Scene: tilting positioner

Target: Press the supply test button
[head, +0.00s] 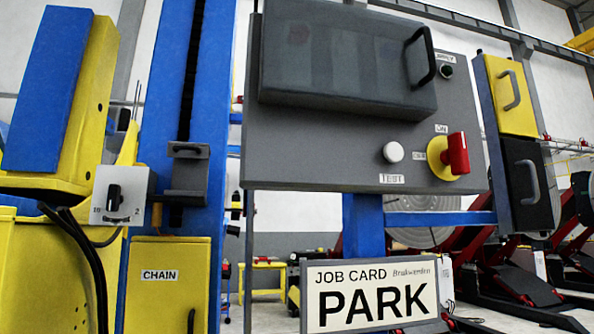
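The test button (393,152) is a round white button on the grey control panel (320,150), right of the panel's middle and near its lower edge. A white label reading TEST (391,179) sits just below it. Nothing covers the button in the head view. My gripper is not in view.
A red rotary handle on a yellow disc (457,153) sits right of the button. A dark hinged cover with a handle (345,65) juts out above it. A job card reading PARK (372,297) stands below. A grey switch box (122,195) is at left.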

